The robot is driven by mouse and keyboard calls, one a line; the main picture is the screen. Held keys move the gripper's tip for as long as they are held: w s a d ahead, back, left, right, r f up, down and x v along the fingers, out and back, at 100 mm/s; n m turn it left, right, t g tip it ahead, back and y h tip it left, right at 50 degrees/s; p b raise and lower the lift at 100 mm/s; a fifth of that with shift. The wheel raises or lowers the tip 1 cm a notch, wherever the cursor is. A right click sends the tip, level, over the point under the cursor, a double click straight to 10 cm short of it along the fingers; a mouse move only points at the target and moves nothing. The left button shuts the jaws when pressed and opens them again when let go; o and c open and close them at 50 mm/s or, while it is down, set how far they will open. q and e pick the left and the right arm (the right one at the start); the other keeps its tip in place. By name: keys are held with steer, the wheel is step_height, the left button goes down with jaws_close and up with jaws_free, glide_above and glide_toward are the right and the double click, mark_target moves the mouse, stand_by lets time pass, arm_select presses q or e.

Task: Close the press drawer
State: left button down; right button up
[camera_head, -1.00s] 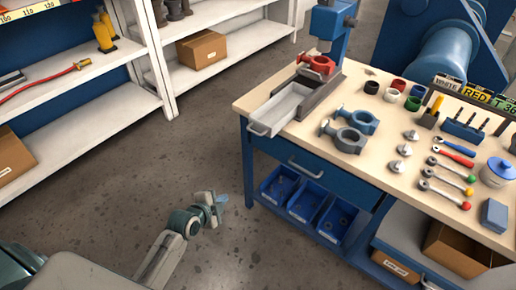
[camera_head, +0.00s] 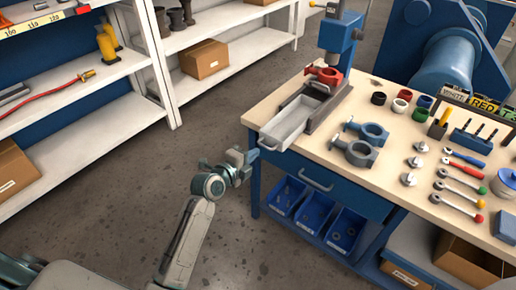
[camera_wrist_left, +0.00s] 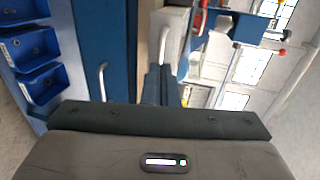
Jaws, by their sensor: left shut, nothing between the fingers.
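The press drawer (camera_head: 290,122) is a light grey tray sticking out from the press base (camera_head: 330,103) toward the table's left edge. Its front handle (camera_head: 267,144) overhangs that edge. In the left wrist view the pale handle (camera_wrist_left: 166,44) stands just beyond my fingers. My left gripper (camera_head: 250,156) is shut and empty, just left of and slightly below the handle. I cannot tell whether it touches the handle. It shows in the left wrist view (camera_wrist_left: 160,82) pointing toward the drawer front. My right gripper is not in view.
The blue press (camera_head: 340,36) holds a red valve body (camera_head: 325,74). Grey valve bodies (camera_head: 356,151) lie right of the drawer. The bench's blue drawer with a handle (camera_head: 316,181) and blue bins (camera_head: 286,194) are below. Shelves (camera_head: 90,75) stand at left; the floor between is clear.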

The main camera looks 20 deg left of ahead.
mark_target(284, 133)
arm_select(q)
steer(key=x, duration=0.3)
steer(key=shift+w+p, duration=0.1)
steer(key=shift+p, duration=0.2)
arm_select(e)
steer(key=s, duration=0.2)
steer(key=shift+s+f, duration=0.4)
arm_select(q)
steer(key=shift+w+d, duration=0.1)
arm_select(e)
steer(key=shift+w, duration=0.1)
